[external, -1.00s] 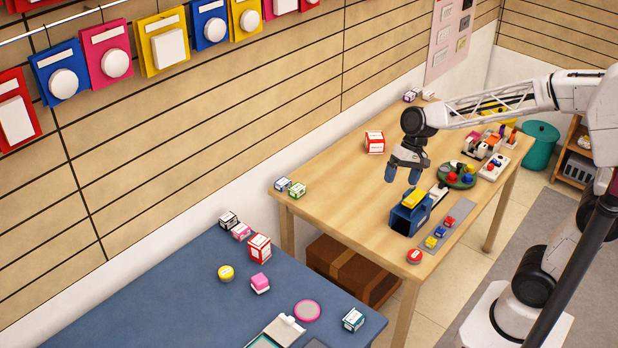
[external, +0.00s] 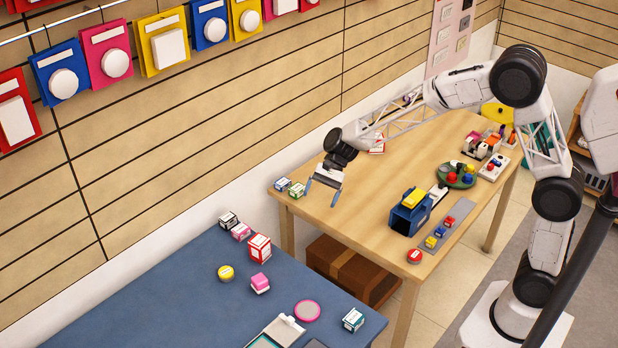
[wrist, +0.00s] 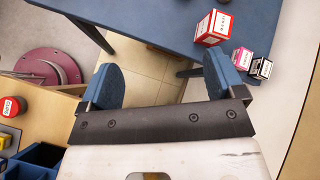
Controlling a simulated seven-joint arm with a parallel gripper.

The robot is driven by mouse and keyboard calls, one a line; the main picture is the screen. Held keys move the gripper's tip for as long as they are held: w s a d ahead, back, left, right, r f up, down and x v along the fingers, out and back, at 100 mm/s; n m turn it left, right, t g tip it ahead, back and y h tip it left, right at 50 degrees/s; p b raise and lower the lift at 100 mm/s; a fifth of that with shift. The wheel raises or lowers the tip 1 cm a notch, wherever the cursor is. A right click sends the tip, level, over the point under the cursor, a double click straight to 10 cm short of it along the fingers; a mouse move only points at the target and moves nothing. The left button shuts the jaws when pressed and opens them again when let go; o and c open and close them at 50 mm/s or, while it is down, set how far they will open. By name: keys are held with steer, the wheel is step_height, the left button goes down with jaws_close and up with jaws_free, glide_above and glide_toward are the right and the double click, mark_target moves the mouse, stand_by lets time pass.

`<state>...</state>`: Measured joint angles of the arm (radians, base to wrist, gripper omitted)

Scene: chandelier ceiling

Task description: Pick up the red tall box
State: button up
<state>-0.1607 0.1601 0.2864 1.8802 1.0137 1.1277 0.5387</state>
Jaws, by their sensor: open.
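A tall red and white box (external: 259,248) stands on the blue table, near its wall side. It also shows in the wrist view (wrist: 212,27) at the upper right, beyond the right finger. A second red and white box (external: 377,148) is on the wooden table, mostly hidden behind my arm. My gripper (external: 322,193) is open and empty, above the near-left end of the wooden table and apart from both boxes. In the wrist view its two blue fingers (wrist: 163,80) are spread, with the floor and table edges below them.
On the blue table (external: 170,300), a pink-white box (external: 242,231) and a black-white box (external: 229,220) stand close to the tall red box. A yellow round item (external: 226,273) and a pink block (external: 260,283) lie nearby. A gap separates it from the wooden table (external: 350,225).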

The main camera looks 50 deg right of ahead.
mark_target(264, 237)
steer(key=w+a+f+m+y, duration=0.1)
steer(key=w+a+f, duration=0.2)
steer(key=w+f, duration=0.1)
steer(key=w+a+f+m+y, duration=0.1)
steer(key=w+a+f+m, duration=0.1)
steer(key=w+a+f, duration=0.2)
steer(key=w+a+f+m+y, duration=0.1)
steer(key=w+a+f+m, duration=0.1)
steer(key=w+a+f, duration=0.1)
steer(key=shift+w+a+f+y, duration=0.15)
steer(key=shift+w+f, duration=0.1)
steer(key=shift+f, duration=0.2)
steer(key=shift+w+f+y, duration=0.1)
steer(key=shift+w+f, duration=0.15)
steer(key=shift+f, duration=0.25)
steer(key=shift+w+a+f+y, duration=0.15)
steer(key=shift+w+f, duration=0.1)
steer(key=shift+f, duration=0.2)
steer(key=shift+d, duration=0.1)
steer(key=shift+x, duration=1.25)
steer(key=shift+f, duration=0.1)
steer(key=shift+x, duration=2.6)
steer(key=shift+f, duration=0.1)
steer(key=shift+c, duration=0.4)
steer(key=c, duration=1)
